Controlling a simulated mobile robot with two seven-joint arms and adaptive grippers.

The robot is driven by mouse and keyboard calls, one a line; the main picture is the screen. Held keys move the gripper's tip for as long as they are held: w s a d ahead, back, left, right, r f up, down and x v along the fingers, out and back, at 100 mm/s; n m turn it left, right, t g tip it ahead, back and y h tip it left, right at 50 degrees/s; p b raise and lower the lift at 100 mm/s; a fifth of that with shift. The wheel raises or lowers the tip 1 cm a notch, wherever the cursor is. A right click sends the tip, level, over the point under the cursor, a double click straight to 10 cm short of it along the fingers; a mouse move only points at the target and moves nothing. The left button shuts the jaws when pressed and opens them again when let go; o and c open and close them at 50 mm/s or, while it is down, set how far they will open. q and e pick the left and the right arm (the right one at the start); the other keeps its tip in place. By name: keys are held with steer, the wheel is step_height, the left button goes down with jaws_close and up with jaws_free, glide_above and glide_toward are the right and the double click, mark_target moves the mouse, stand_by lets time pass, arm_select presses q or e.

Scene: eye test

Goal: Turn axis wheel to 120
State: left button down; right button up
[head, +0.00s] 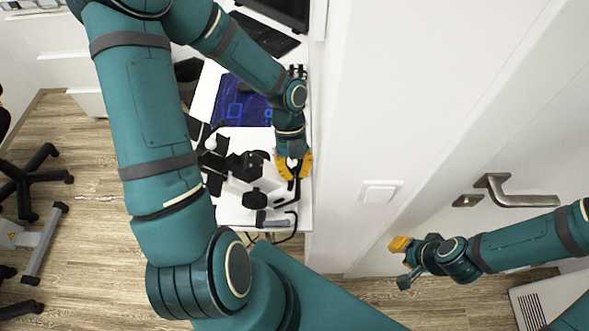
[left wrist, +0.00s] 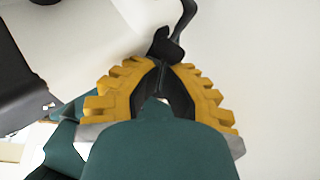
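A white and black eye-test instrument (head: 238,184) stands on the white table in the head view. I cannot make out an axis wheel or its numbers. My left gripper (head: 293,168), with yellow ridged fingers, is at the instrument's right side, by a thin black bracket (head: 297,190). In the left wrist view the fingertips (left wrist: 161,65) come together just below a black part (left wrist: 168,45). I cannot tell whether they touch it, and nothing shows clearly held. My right gripper (head: 402,262) is apart from the instrument, its fingers spread and empty, near the door.
A dark blue screen or tablet (head: 243,103) and a black laptop-like item (head: 262,35) lie further back on the table (head: 233,215). A white wall is right of the table. A door handle (head: 515,193) is at right. An office chair (head: 32,180) stands at left on open wooden floor.

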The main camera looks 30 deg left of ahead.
arm_select(q)
steer(key=shift+s+f, duration=0.1)
steer(key=shift+s, duration=0.1)
steer(key=shift+s+d+f, duration=0.1)
steer(key=shift+s+d, duration=0.15)
steer(key=shift+s, duration=0.35)
steer(key=v, duration=0.8)
steer(key=shift+w, duration=0.2)
